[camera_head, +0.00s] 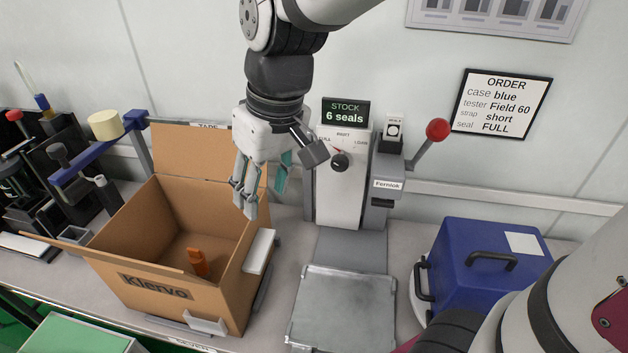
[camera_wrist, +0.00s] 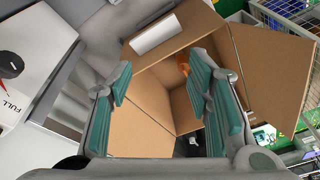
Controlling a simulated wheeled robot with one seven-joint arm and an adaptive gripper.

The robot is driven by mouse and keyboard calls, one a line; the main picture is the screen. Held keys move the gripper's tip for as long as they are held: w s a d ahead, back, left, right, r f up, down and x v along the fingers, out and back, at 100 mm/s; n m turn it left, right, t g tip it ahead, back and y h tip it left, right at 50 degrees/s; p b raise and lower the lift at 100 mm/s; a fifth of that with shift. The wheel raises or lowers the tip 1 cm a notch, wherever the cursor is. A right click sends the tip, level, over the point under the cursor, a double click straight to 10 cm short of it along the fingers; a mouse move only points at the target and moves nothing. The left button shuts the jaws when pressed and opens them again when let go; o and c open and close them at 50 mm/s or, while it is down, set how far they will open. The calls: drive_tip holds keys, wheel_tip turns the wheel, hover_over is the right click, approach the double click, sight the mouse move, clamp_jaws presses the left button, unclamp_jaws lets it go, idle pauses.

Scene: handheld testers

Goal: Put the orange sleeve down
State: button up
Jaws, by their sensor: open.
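The orange sleeve (camera_head: 197,262) lies inside the open cardboard box (camera_head: 160,292) marked Klervo, on the box floor. In the wrist view a bit of the orange sleeve (camera_wrist: 183,62) shows beyond the fingers, partly hidden by one of them. My gripper (camera_head: 258,195) is open and empty, above the right rim of the box. Its teal finger pads stand apart in the wrist view (camera_wrist: 160,95). The gripper is clear of the sleeve.
A seal machine (camera_head: 343,190) with a red-knobbed lever (camera_head: 437,130) stands behind a metal plate (camera_head: 342,308). A blue case (camera_head: 490,265) is at the right. A tape dispenser and black tools crowd the left. An order sign (camera_head: 502,104) hangs on the wall.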

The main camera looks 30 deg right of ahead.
drive_tip(key=s+d+m, duration=0.2)
drive_tip(key=s+d, duration=0.1)
drive_tip(key=s, duration=0.4)
drive_tip(key=s+d+r+m+t+h, duration=0.1)
drive_tip(key=s+d, duration=0.3)
drive_tip(key=s, duration=0.4)
drive_tip(key=shift+d+r+m, duration=0.25)
drive_tip(key=shift+m, duration=0.15)
drive_tip(key=shift+s, duration=0.1)
drive_tip(key=shift+t, duration=0.7)
wheel_tip(320, 180, up, 5)
drive_tip(key=p, duration=0.4)
drive_tip(key=shift+r, duration=0.15)
